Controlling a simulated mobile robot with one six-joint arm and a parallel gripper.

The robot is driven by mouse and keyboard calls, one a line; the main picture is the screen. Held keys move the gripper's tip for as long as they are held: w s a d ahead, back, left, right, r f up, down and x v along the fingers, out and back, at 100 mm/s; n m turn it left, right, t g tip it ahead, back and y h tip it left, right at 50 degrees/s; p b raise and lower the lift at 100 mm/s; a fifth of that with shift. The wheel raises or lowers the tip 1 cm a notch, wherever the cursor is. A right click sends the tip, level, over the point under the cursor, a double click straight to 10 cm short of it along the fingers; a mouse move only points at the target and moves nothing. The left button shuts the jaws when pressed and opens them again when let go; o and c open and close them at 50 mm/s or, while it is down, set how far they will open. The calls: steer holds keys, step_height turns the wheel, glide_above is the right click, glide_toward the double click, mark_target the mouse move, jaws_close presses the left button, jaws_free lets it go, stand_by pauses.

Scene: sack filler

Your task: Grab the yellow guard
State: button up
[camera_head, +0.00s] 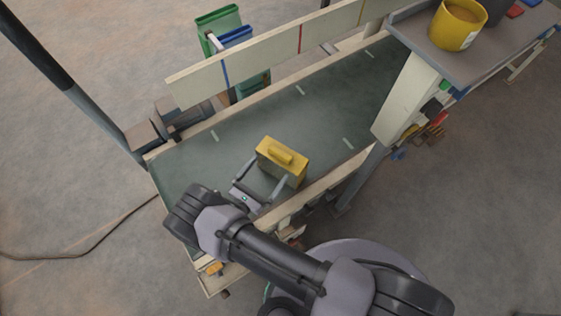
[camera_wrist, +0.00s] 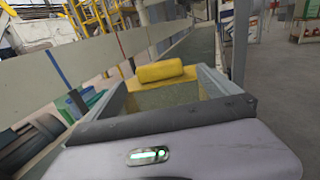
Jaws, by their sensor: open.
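The yellow guard (camera_head: 282,156) is a block with a yellow top, a raised rounded yellow handle and duller sides. It stands on the green conveyor belt near the belt's front rail. In the wrist view the yellow handle (camera_wrist: 160,71) shows straight ahead, beyond and between my fingers. My gripper (camera_head: 265,171) is open, with its two fingers pointing at the guard from the lower left. The fingertips are close to the guard's near side; whether they touch it I cannot tell. In the wrist view my gripper (camera_wrist: 166,88) has nothing clamped between its fingers.
The belt (camera_head: 200,150) is clear to the left and beyond the guard. A pale back rail (camera_head: 262,53) with coloured stripes runs behind it. A grey shelf (camera_head: 425,35) with a yellow bucket (camera_head: 457,24) stands at the upper right. A dark post (camera_head: 75,100) rises at the left.

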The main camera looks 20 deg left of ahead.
mark_target(278, 156)
steer(key=b+x, duration=0.1)
steer(key=x, duration=0.6)
steer(key=shift+w+a+f+b, duration=0.1)
steer(key=shift+f+b, duration=0.1)
steer(key=shift+b, duration=0.2)
steer(key=shift+w+r, duration=0.1)
steer(key=shift+w, duration=0.25)
steer(key=c, duration=1.8)
